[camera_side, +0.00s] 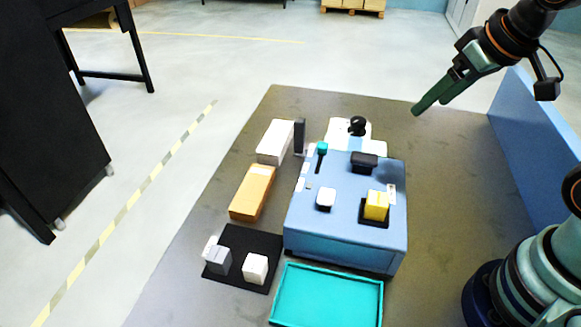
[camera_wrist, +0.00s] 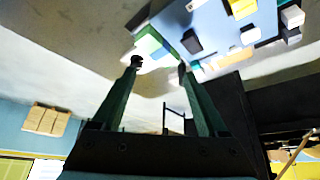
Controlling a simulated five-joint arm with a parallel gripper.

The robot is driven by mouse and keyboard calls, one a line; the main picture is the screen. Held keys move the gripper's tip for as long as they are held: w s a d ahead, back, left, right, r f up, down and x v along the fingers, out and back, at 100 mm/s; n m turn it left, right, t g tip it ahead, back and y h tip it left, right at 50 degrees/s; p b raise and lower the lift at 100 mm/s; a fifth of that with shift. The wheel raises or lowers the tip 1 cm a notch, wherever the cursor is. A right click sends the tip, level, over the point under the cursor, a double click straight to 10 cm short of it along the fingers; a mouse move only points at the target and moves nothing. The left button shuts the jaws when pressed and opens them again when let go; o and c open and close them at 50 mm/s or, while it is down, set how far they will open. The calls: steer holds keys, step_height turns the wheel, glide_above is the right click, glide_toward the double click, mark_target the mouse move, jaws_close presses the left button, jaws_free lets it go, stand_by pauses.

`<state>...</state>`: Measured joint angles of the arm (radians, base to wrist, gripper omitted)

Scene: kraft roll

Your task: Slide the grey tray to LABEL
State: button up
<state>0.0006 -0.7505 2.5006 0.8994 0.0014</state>
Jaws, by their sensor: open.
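I see no plainly grey tray; the one tray in the side view is the teal, shallow, empty tray (camera_side: 327,295) in front of the blue box (camera_side: 345,235). Small white tags (camera_side: 300,184) run along the left of the box's top, beside a dark slot with a teal knob (camera_side: 322,148) at its far end. Any writing on them is too small to read, so I cannot tell which is LABEL. My gripper (camera_side: 421,105) is raised beyond the box at the upper right, apart from everything. In the wrist view its fingers (camera_wrist: 158,69) are open and empty.
On the box sit a yellow block (camera_side: 376,205), a white button-like piece (camera_side: 325,199) and a dark block (camera_side: 364,162). A black mat (camera_side: 262,243) with cubes, an orange box (camera_side: 252,193) and a white box (camera_side: 274,141) stand left.

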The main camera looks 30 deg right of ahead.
stand_by(0.4)
steer(key=shift+c, duration=1.1)
steer(key=w+a+r+n+g, duration=0.2)
steer(key=w+r+n, duration=0.15)
steer(key=w, duration=0.45)
steer(key=n+g, duration=0.4)
steer(key=n, duration=0.1)
glide_above(300, 134)
steer(key=w, duration=0.1)
steer(key=f, duration=1.1)
steer(key=shift+d+f, duration=0.35)
steer(key=shift+f+n, duration=0.25)
steer(key=shift+f, duration=0.2)
step_height(300, 134, down, 12)
steer(key=shift+r, duration=0.2)
